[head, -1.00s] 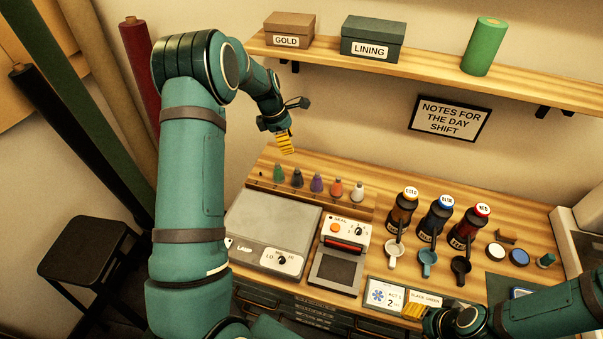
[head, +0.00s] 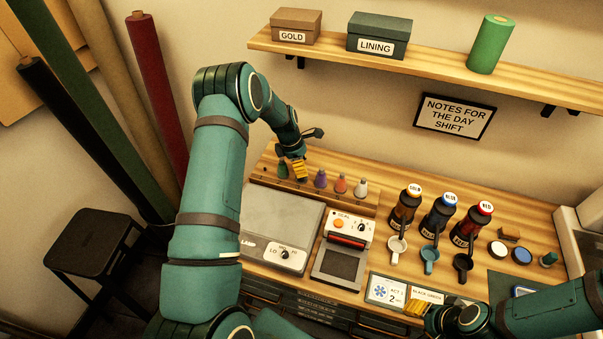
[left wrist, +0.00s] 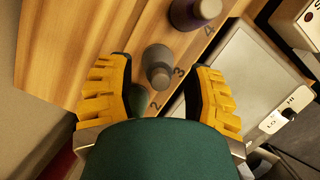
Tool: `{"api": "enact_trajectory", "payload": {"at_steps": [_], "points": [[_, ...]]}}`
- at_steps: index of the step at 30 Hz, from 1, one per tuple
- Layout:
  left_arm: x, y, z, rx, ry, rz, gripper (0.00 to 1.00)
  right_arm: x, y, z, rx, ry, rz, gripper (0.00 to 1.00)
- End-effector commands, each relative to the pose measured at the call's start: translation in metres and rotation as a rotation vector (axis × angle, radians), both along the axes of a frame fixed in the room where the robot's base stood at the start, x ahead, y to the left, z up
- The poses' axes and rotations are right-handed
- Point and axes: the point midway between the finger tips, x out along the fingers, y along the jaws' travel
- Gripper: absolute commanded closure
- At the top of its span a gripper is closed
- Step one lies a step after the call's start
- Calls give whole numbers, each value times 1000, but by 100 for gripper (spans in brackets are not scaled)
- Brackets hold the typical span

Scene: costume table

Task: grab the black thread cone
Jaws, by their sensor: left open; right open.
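The black thread cone (left wrist: 157,62) stands upright by the number 3 on the wooden rack in the left wrist view. It looks dark grey there. In the head view my left gripper covers most of it. My left gripper (head: 299,172) is open above the rack. In the left wrist view its yellow-padded fingers (left wrist: 159,72) lie on either side of the black cone, apart from it. My right gripper (head: 418,307) is open and empty at the front edge of the table.
A purple cone (head: 320,179) stands close beside it at number 4, then an orange cone (head: 340,184) and a white one (head: 360,188). A green cone (left wrist: 143,101) by number 2 is partly hidden. A grey scale-like device (head: 275,222) lies in front.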

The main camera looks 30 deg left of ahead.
Motion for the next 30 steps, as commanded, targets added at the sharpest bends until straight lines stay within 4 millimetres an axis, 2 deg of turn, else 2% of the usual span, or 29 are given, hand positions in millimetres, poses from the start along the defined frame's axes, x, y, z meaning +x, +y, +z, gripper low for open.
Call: {"api": "enact_trajectory", "payload": {"at_steps": [7, 11, 12, 25, 30], "points": [[0, 0, 0, 1, -1, 0, 49, 0, 0, 0, 0, 0, 0, 53], [0, 0, 0, 1, -1, 0, 94, 0, 0, 0, 0, 0, 0, 53], [0, 0, 0, 1, -1, 0, 100, 0, 0, 0, 0, 0, 0, 53], [0, -1, 0, -1, 1, 0, 100, 0, 0, 0, 0, 0, 0, 53], [1, -1, 18, 1, -4, -2, 100, 0, 0, -1, 0, 0, 0, 53]]}}
